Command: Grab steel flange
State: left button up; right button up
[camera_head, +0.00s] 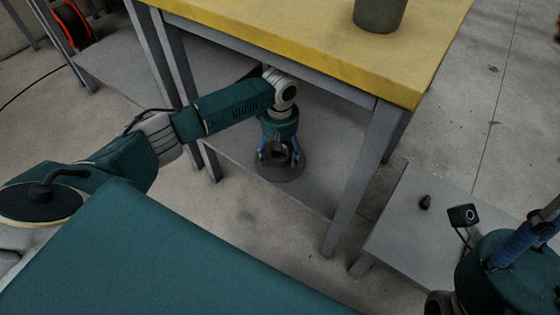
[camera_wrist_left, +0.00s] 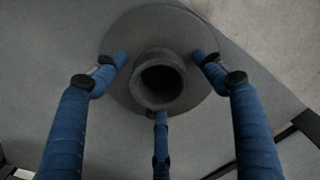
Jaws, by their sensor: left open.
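The steel flange (camera_head: 281,175) is a dark grey round disc with a raised hollow neck. It lies flat on the grey lower shelf under the yellow-topped table. My left gripper (camera_head: 280,155) reaches down over it from above. In the left wrist view, the flange (camera_wrist_left: 160,28) sits centrally between my three blue fingers (camera_wrist_left: 160,80). They are spread open around the neck, with their tips over the disc; I cannot tell whether any tip touches it. My right gripper (camera_head: 515,245) shows only partly at the lower right, and its fingers are not clear.
The yellow tabletop (camera_head: 310,40) is above my left gripper, with a grey pot (camera_head: 380,12) on it. A table leg (camera_head: 362,180) stands right of the flange. A low grey platform (camera_head: 415,225) with a small dark object (camera_head: 425,202) is at the right. Open floor (camera_head: 480,110) lies beyond.

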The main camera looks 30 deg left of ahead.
pick_arm(q)
jog(key=shift+c, duration=0.3)
jog(key=c, duration=1.7)
jog(key=shift+w+r, duration=0.1)
grip_shut()
jog(key=shift+r, duration=0.1)
